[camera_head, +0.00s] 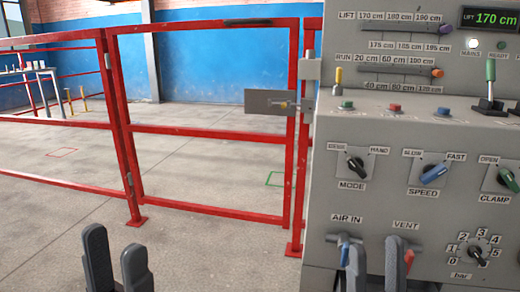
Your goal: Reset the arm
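My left gripper (116,245) is at the bottom left, in front of the grey floor. Its two dark fingers stand upright with a narrow gap and nothing between them. My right gripper (376,250) is at the bottom right, in front of the lower part of the grey control panel (400,215). Its two fingers stand apart with nothing seen between them. They partly cover the blue AIR IN valve (344,247) and the red VENT valve (408,258). I cannot tell whether the fingers touch the panel. Both wrists are below the picture.
The panel carries MODE (356,166), SPEED (434,174) and CLAMP (508,180) knobs, a bar dial (477,254), sliders and a green-topped lever (490,80). Its display (492,18) reads LIFT 170 cm. A red gate (210,130) with a latch plate (268,102) stands left of it.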

